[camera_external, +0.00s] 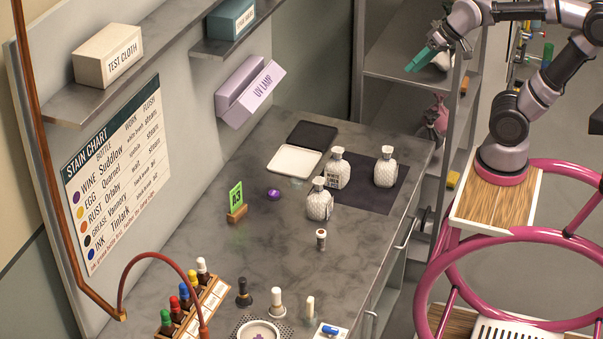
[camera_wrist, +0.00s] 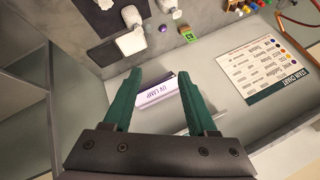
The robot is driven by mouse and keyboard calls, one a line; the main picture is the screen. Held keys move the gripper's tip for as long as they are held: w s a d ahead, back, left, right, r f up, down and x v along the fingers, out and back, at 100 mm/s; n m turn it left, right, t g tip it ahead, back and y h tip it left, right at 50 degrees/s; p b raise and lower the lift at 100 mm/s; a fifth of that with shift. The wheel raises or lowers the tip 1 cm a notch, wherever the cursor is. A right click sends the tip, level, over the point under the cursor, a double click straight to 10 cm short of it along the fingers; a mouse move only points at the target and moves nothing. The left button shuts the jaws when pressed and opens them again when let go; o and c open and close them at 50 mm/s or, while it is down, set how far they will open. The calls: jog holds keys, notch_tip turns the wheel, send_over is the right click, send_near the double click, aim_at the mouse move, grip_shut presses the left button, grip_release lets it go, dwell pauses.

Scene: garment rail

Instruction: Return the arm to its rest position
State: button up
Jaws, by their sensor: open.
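My gripper (camera_external: 421,58) shows at the top right of the external view, its green fingers raised above the far right end of the worktop, near the metal shelves. In the wrist view my gripper (camera_wrist: 158,78) has its two green fingers wide apart with nothing between them. The UV lamp (camera_wrist: 157,90) shows beyond the fingers there, in the background. My arm (camera_external: 515,115) rises from its mount on the wooden-topped pink frame and bends over toward the shelves.
Several white wrapped bottles (camera_external: 337,171) stand on the worktop (camera_external: 270,250), some by a dark mat (camera_external: 385,195). A white tray (camera_external: 294,161) lies beside them. A metal shelf unit (camera_external: 400,68) stands close to my gripper. Dropper bottles (camera_external: 190,290) stand in a rack at the front.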

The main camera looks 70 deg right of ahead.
jog(key=shift+h, duration=0.5)
jog(key=s, duration=0.1)
jog(key=s+d, duration=0.2)
jog(key=s, duration=0.1)
dwell(1.4)
jog(key=shift+o, duration=0.5)
